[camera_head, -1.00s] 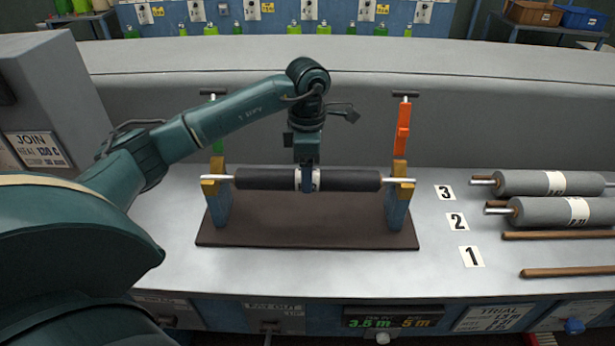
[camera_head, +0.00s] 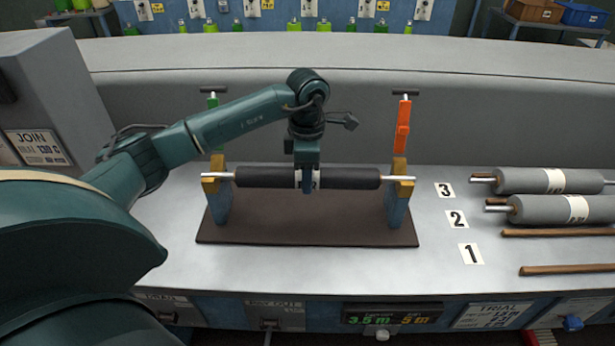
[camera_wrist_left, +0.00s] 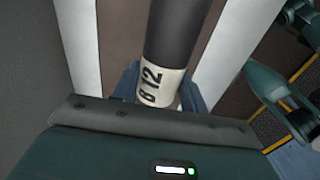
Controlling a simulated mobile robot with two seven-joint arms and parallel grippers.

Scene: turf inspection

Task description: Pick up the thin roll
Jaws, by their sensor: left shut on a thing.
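A thin dark roll (camera_head: 350,178) lies level across the two yellow-topped posts of a stand, its silver shaft ends resting on them. My left gripper (camera_head: 308,188) comes down from above and is shut on the roll at this band. In the wrist view the fingers sit on either side of the band. The stand's brown base (camera_head: 310,225) lies below. My right gripper is not in view.
Grey rolls (camera_head: 545,209) lie at the right with brown bars (camera_head: 565,271), near number cards 1 (camera_head: 470,254), 2 and 3. An orange clamp (camera_head: 403,125) stands behind the right post, a green one (camera_head: 213,103) behind the left.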

